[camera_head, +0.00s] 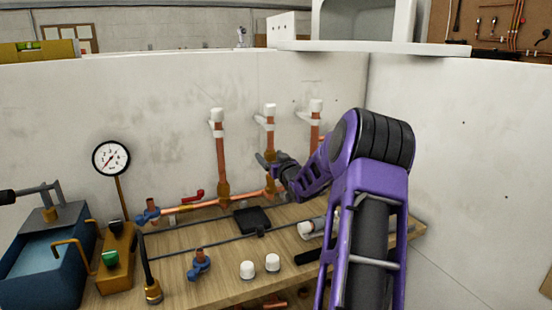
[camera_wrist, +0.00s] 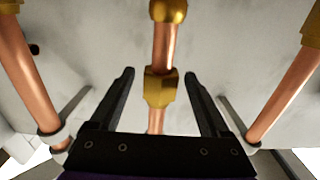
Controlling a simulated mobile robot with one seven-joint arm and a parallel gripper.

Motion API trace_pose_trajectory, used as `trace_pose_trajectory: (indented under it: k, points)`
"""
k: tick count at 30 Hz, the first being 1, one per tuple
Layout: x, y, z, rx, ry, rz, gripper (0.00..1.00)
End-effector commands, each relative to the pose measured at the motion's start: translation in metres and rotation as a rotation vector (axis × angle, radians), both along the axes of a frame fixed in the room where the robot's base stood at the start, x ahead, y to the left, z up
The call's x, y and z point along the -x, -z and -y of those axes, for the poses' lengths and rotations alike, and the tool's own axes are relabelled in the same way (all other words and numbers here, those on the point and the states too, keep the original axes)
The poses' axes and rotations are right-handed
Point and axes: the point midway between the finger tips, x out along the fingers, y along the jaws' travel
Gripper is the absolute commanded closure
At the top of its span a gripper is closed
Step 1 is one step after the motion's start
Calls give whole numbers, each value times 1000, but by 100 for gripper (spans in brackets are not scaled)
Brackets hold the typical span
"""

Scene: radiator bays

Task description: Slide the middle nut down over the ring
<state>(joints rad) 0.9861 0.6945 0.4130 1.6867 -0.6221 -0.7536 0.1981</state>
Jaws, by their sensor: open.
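The middle copper pipe (camera_head: 270,130) stands upright between two others on the back wall. Its brass nut (camera_wrist: 160,88) sits partway along the pipe. My gripper (camera_wrist: 160,73) is open, with one dark finger on each side of the nut and a visible gap on both sides. A brass fitting (camera_wrist: 168,9) shows on the same pipe at the top edge of the wrist view, with bare copper between it and the nut. I cannot make out a separate ring. In the head view my gripper (camera_head: 271,162) is at the middle pipe and partly hides it.
The left pipe (camera_head: 220,150) and right pipe (camera_head: 315,125) stand close on either side. A pressure gauge (camera_head: 111,158), a blue tank (camera_head: 40,262), white caps (camera_head: 247,269) and a black pad (camera_head: 252,220) are on or beside the wooden bench (camera_head: 215,288).

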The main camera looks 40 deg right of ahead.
Motion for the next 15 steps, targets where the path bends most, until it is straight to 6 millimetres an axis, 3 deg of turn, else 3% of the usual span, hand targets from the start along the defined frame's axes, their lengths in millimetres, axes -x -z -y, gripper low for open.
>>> trace_pose_trajectory:
  k: [2,15]
  points:
    - [0,0,0,0,0,0,20]
    - [0,0,0,0,0,0,95]
